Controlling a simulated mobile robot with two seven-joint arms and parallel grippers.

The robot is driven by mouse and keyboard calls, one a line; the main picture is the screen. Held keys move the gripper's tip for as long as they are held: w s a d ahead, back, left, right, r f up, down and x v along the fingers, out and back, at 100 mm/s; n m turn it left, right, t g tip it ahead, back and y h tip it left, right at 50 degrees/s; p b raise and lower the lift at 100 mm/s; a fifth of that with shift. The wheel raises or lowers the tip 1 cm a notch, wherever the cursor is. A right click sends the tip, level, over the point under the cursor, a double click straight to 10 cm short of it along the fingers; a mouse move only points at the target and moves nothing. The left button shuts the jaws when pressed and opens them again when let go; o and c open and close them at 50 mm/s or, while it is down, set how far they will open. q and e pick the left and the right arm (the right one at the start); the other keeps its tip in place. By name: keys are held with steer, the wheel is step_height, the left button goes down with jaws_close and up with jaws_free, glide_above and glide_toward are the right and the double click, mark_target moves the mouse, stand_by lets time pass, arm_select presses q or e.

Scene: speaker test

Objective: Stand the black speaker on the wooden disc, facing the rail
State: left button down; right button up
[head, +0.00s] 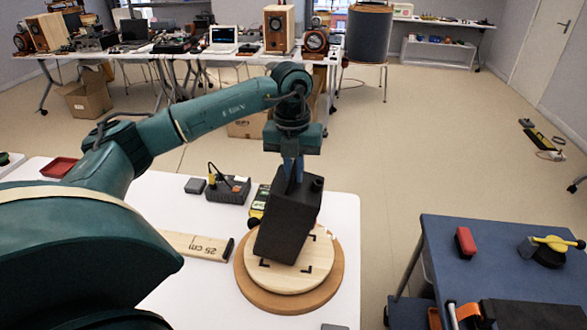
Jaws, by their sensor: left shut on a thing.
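The black speaker (288,224) hangs from my left gripper (293,172), which points down and is shut on its upper part. The speaker looks tilted, its lower end towards the left of the picture. It overlaps the pale wooden disc (322,262) in the view; I cannot tell whether its lower end touches the disc. The disc has black corner marks and lies on a wider brown round base (256,292). A wooden bar marked "25 cm" (196,244), possibly the rail, lies left of the disc. Which side the speaker's front faces is not clear. My right gripper is not in view.
A blue table (440,270) stands at right, across a gap.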

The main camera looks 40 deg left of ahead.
arm_select(q)
steer(key=shift+s+f, duration=0.15)
steer(key=shift+f, duration=0.2)
steer(key=c, duration=1.4)
jaws_free()
steer(key=shift+c, duration=0.2)
steer(key=shift+s+f, duration=0.1)
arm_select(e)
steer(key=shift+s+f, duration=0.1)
arm_select(q)
steer(key=r, duration=0.2)
steer(key=r+b, duration=0.1)
steer(key=r, duration=0.1)
steer(key=shift+w+a+r, duration=0.1)
steer(key=shift+w+r, duration=0.1)
steer(key=shift+r, duration=0.15)
step_height(320, 180, up, 9)
steer(key=p, duration=0.1)
steer(key=shift+s, duration=0.15)
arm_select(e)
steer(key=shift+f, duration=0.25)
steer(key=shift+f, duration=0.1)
